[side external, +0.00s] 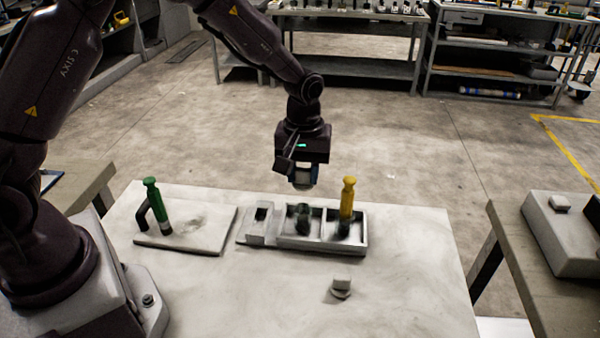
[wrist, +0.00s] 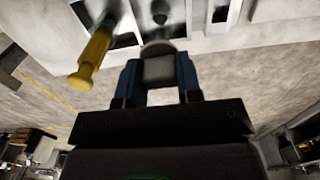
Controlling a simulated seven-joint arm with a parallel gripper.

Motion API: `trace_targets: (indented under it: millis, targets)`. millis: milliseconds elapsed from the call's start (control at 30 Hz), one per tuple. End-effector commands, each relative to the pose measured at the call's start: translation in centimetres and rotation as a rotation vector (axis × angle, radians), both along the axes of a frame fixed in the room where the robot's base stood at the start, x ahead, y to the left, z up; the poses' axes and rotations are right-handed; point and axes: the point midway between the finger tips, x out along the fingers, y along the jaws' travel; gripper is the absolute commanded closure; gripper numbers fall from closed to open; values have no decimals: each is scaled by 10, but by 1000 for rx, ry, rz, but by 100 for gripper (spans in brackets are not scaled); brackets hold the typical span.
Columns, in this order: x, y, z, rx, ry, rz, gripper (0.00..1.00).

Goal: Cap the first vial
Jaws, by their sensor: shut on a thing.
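My gripper (side external: 303,183) is shut on a grey cap with a square knob (wrist: 158,71) and a round lower part, gripped between its blue fingers. It holds the cap in the air above the tray (side external: 300,246). A dark, open-looking vial (side external: 303,219) stands in the tray's middle compartment, below the cap in the side view with a gap between them. The vial also shows in the wrist view (wrist: 160,17), beyond the cap. A second vial with a tall yellow piece (side external: 348,198) stands in the right compartment. Another grey cap (side external: 341,286) lies on the table in front of the tray.
A green-handled piece (side external: 157,205) stands beside a dark curved holder on a flat board (side external: 190,238) at the left. The tray's left end has a small slotted block (side external: 262,216). The table (side external: 410,260) is clear to the right. A separate bench (side external: 550,290) stands farther right.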

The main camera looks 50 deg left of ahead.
Motion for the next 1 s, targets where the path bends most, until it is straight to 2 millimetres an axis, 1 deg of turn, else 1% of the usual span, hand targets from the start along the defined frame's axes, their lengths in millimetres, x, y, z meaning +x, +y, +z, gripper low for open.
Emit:
trace_targets:
  millis: [33, 300, 500, 700, 1000]
  targets:
    - [-1, 0, -6, 0, 4, 1, 89]
    - [-1, 0, -33, 1, 4, 1, 89]
    - [-1, 0, -47, 0, 3, 1, 89]
    - [0, 0, -53, 0, 0, 1, 89]
    - [0, 0, -53, 0, 0, 1, 89]
